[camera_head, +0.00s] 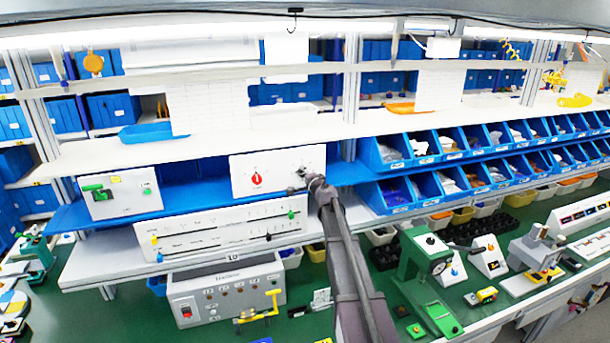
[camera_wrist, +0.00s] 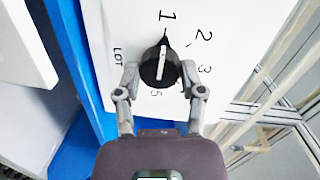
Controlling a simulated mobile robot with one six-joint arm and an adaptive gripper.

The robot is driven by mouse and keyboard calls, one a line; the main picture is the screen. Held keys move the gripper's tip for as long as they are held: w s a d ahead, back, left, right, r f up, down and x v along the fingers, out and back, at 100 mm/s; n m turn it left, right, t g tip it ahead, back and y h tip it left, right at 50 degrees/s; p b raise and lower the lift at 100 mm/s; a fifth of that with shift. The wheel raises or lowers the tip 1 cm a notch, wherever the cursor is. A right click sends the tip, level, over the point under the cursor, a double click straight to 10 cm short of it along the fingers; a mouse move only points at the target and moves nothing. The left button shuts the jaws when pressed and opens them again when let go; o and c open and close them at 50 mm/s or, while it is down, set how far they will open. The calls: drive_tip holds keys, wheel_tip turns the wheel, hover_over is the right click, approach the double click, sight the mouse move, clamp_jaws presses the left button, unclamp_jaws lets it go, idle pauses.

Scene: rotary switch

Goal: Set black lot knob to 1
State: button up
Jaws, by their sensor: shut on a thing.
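The black lot knob (camera_wrist: 161,66) sits on a white panel marked 1, 2, 3, 5 and "LOT" in the wrist view. Its pointed tip and white line aim at the 1, with 2 and 3 off to the right. My gripper (camera_wrist: 160,74) has one finger on each side of the knob and is shut on it. In the head view my gripper (camera_head: 304,178) reaches the right part of the white panel (camera_head: 278,188) and largely hides the knob there.
A red knob (camera_head: 256,179) is on the same panel, to the left. A white box with a green handle (camera_head: 97,192) stands further left on the blue shelf. A slider panel (camera_head: 220,230) is below. Blue bins (camera_head: 385,194) stand to the right.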

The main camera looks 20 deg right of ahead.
drive_tip(key=shift+w, duration=0.1)
idle(0.4)
drive_tip(key=o, duration=1.2)
drive_tip(key=shift+c, duration=0.2)
